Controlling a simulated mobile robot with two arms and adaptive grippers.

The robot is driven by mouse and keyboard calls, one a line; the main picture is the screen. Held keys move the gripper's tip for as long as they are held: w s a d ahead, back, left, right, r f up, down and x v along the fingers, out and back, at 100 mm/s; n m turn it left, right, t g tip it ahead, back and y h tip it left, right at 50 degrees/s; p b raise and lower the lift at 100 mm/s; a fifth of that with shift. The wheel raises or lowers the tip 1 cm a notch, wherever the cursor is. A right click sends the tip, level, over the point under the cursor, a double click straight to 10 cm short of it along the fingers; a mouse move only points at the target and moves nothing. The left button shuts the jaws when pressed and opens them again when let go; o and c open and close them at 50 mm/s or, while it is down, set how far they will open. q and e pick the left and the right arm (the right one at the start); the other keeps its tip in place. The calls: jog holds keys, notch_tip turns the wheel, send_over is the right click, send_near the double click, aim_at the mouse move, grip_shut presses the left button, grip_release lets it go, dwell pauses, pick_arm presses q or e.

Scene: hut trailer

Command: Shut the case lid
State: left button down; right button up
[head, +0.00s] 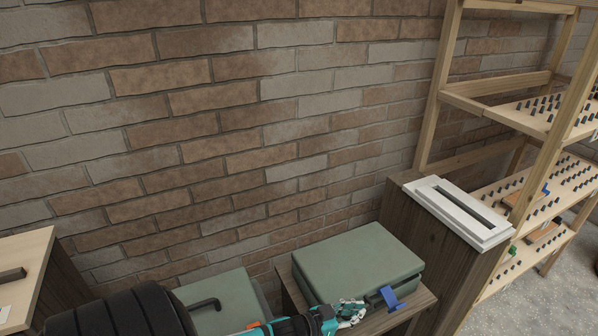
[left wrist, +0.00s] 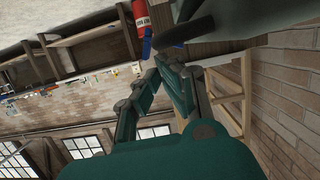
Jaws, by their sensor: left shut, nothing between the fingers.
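A green case (head: 358,262) with rounded corners lies on a small wooden stand against the brick wall in the head view. Its lid lies about level over the body; I cannot tell whether a gap is left at the seam. A blue latch-like part (head: 391,298) sticks out at its front right. My left gripper (head: 354,311) is low at the case's front edge, left of the blue part, fingers shut and empty. Whether it touches the case is unclear. In the left wrist view the closed fingers (left wrist: 163,68) point up beside a grey-green surface (left wrist: 245,22), probably the case. My right gripper is out of view.
A second green box (head: 222,300) with a black handle stands to the left, partly behind my arm. A dark wooden cabinet (head: 425,230) bearing a white slotted frame (head: 461,212) rises close on the right. Wooden shelves with pegs stand beyond it.

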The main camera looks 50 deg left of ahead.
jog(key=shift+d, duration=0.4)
